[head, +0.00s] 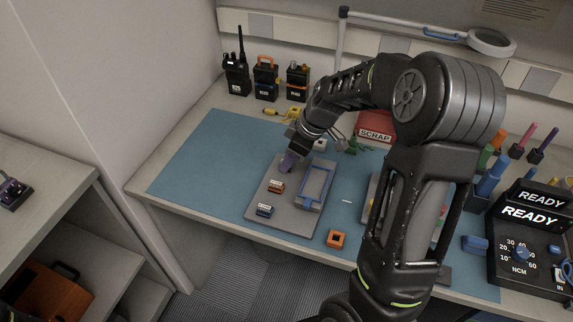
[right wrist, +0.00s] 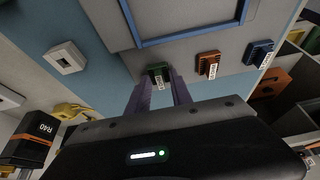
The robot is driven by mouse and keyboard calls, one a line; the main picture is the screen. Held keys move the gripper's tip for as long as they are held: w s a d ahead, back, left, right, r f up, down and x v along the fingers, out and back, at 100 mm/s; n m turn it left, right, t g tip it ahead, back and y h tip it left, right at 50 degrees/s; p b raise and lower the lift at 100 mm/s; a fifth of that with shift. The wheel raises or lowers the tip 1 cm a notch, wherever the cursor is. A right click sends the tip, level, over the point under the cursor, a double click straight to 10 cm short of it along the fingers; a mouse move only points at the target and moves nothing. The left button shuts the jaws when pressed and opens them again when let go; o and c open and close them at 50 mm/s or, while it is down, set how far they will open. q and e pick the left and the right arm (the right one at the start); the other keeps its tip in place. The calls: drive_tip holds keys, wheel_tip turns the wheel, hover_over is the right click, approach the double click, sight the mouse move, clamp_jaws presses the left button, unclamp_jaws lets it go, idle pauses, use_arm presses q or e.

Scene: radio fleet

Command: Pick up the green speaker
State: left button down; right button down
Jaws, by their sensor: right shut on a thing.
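My right gripper (head: 289,160) reaches down to the far left part of a grey tray (head: 292,222). In the right wrist view its purple fingers (right wrist: 160,92) are shut on a small green block with a white label, the green speaker (right wrist: 158,72). In the head view the gripper hides the speaker. I cannot tell whether the speaker touches the tray. An orange labelled block (head: 276,187) and a blue labelled block (head: 264,211) sit nearby on the tray.
A blue radio frame (head: 315,187) lies on the tray beside the blocks. An orange square part (head: 335,238) lies on the blue mat (head: 190,165). Radios (head: 266,80) stand at the back, near a red scrap bin (head: 374,127). The mat's left side is clear.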

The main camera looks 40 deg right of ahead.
wheel_tip(320, 180, up, 10)
idle(0.6)
drive_tip(key=shift+r, duration=0.15)
idle(0.5)
drive_tip(key=shift+r+p, duration=1.05)
drive_tip(key=shift+r, duration=0.8)
